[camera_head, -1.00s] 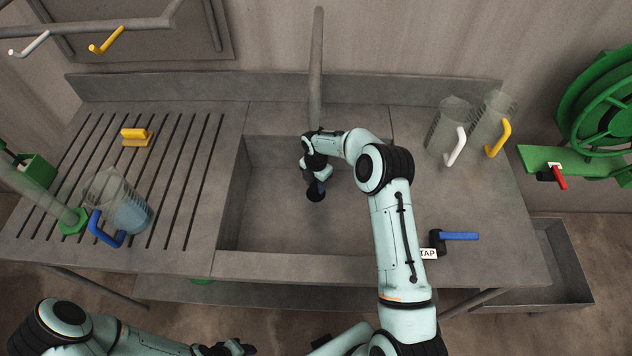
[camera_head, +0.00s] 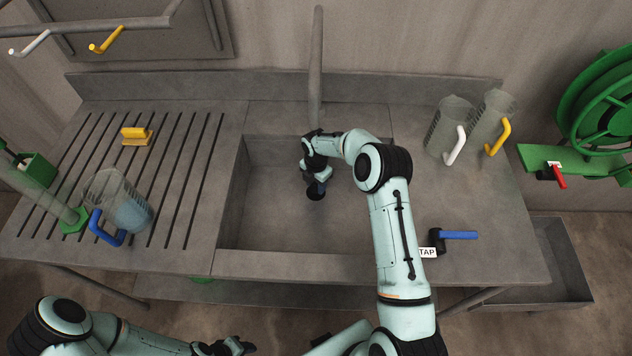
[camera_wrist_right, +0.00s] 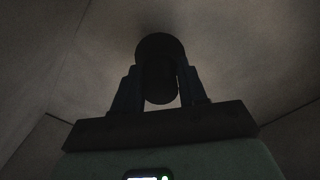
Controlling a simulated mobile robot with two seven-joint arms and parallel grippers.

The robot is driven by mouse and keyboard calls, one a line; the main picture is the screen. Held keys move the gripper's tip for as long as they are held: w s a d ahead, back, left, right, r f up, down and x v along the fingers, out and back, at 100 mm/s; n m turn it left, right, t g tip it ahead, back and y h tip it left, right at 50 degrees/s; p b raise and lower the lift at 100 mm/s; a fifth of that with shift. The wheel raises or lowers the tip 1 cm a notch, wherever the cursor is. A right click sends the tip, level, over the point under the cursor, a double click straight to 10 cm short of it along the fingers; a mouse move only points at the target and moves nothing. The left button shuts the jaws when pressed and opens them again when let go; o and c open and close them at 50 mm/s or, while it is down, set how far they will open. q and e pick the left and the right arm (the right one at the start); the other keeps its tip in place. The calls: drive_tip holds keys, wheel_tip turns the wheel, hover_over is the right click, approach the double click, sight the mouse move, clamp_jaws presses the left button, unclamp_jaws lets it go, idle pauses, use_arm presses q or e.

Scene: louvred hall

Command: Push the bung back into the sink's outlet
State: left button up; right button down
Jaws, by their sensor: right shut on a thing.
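The sink (camera_head: 265,225) is a grey rectangular basin in the middle of the bench. My right gripper (camera_head: 316,181) reaches down into it from the right and is shut on the dark, rounded bung (camera_head: 316,191). In the right wrist view the bung (camera_wrist_right: 160,65) is a dark cylinder between the two fingers (camera_wrist_right: 158,88), with the sink's bare grey surface beyond. I see no outlet hole in either view, and I cannot tell whether the bung touches the sink floor. My left gripper (camera_head: 234,347) is low at the front edge, clear of the sink; its jaws are unclear.
A spout (camera_head: 316,70) hangs over the sink's back. A blue-handled tap lever (camera_head: 458,235) is at front right. Clear jugs with white (camera_head: 455,147) and yellow (camera_head: 498,140) handles stand at right. A blue-handled jug (camera_head: 118,205) and yellow brush (camera_head: 136,136) are on the left drainer.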

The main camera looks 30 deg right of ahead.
drive_tip(key=shift+f, duration=0.95)
drive_tip(key=c, duration=0.5)
unclamp_jaws()
drive_tip(key=shift+c, duration=0.2)
drive_tip(key=shift+r+p, duration=0.9)
drive_tip(key=shift+r, duration=2.7)
use_arm(q)
drive_tip(key=w+r, duration=0.2)
drive_tip(key=shift+w+r, duration=0.25)
drive_tip(key=shift+w, duration=0.1)
